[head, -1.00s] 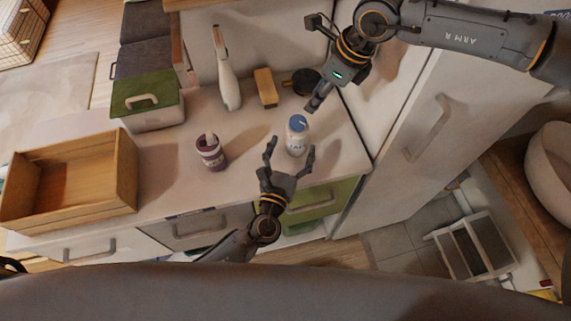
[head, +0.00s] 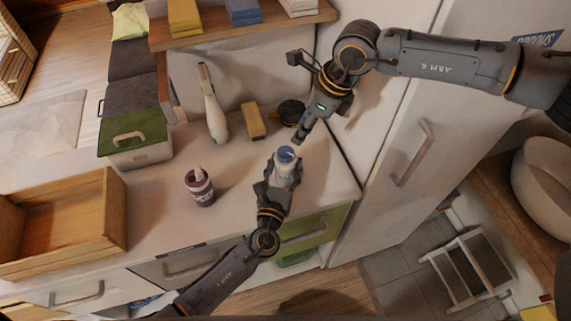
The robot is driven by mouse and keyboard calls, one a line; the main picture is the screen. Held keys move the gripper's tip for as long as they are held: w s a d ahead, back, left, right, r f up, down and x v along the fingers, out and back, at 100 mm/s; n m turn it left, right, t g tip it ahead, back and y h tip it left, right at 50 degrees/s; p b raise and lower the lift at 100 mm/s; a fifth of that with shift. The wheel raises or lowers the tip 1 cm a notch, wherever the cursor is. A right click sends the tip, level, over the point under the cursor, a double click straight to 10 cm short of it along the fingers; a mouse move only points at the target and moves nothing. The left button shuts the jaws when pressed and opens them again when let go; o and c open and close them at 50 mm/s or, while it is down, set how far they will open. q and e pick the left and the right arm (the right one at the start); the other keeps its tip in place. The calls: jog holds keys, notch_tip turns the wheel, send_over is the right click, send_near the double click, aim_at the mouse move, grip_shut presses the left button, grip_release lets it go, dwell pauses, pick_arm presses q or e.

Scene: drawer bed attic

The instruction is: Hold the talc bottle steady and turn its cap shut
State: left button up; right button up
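The talc bottle (head: 287,172) stands upright near the front of the counter, white with a blue cap (head: 286,154) on top. My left gripper (head: 284,174) comes from the front with its fingers closed in around the bottle's body, one on each side; they hide part of its label. My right gripper (head: 297,98) is open and empty behind and above the bottle. Its fingers are spread wide, and the lower fingertip is close to the cap in the picture, apart from it. I cannot tell whether the cap is tight.
A dark purple-and-white jar (head: 200,190) stands left of the bottle. Behind are a white brush-like item (head: 214,115), a wooden block (head: 253,121) and a dark round item (head: 290,112). A wooden crate (head: 115,215) sits on the left; a tall white cabinet (head: 400,150) borders the right.

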aim_at(286, 152)
jog(key=o, duration=0.5)
jog(key=w+a+r+n+g+h, duration=0.15)
jog(key=a+n+h, duration=0.25)
jog(key=n, duration=1.2)
notch_tip(286, 152, down, 10)
jog(key=shift+f, duration=0.25)
jog(key=shift+d, duration=0.1)
jog(key=c, duration=1.2)
